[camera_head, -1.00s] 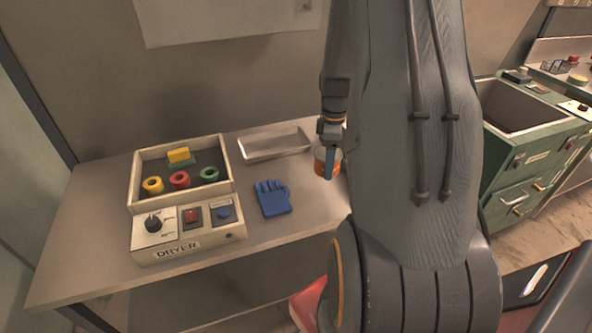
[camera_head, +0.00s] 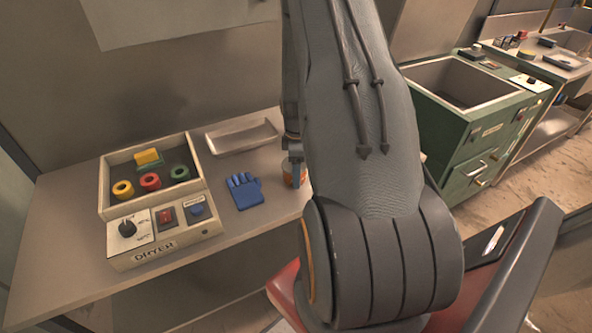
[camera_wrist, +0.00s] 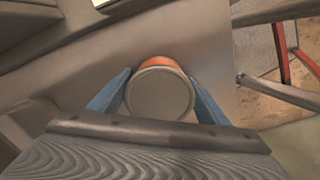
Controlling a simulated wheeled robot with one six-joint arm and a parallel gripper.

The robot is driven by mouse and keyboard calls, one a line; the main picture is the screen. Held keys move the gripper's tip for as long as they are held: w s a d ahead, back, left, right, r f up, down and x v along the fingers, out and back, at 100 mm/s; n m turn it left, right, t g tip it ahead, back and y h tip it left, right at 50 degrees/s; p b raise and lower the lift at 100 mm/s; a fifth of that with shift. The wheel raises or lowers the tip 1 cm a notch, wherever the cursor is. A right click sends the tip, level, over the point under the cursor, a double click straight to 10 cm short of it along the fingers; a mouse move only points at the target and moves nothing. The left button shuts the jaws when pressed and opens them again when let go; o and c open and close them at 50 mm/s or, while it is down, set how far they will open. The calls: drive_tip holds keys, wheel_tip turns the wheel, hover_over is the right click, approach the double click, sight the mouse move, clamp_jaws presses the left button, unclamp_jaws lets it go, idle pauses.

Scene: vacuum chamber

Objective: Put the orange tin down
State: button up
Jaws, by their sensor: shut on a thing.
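The orange tin (camera_head: 290,174) is at the right end of the dryer table, partly hidden behind my arm in the head view. In the wrist view the tin (camera_wrist: 159,92) shows its round grey lid and an orange rim. My gripper (camera_wrist: 160,90) has its two blue fingers on either side of the tin, shut on it. In the head view the gripper (camera_head: 294,172) is mostly hidden by my arm. I cannot tell whether the tin touches the table top (camera_head: 70,235).
The dryer (camera_head: 160,235) holds a yellow, a red and a green ring and a yellow block. A blue glove (camera_head: 244,191) and a metal tray (camera_head: 242,137) lie between it and the tin. A green open-topped cabinet (camera_head: 440,130) stands to the right.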

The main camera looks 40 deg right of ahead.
drive_tip(key=o, duration=1.1)
drive_tip(key=shift+f, duration=0.15)
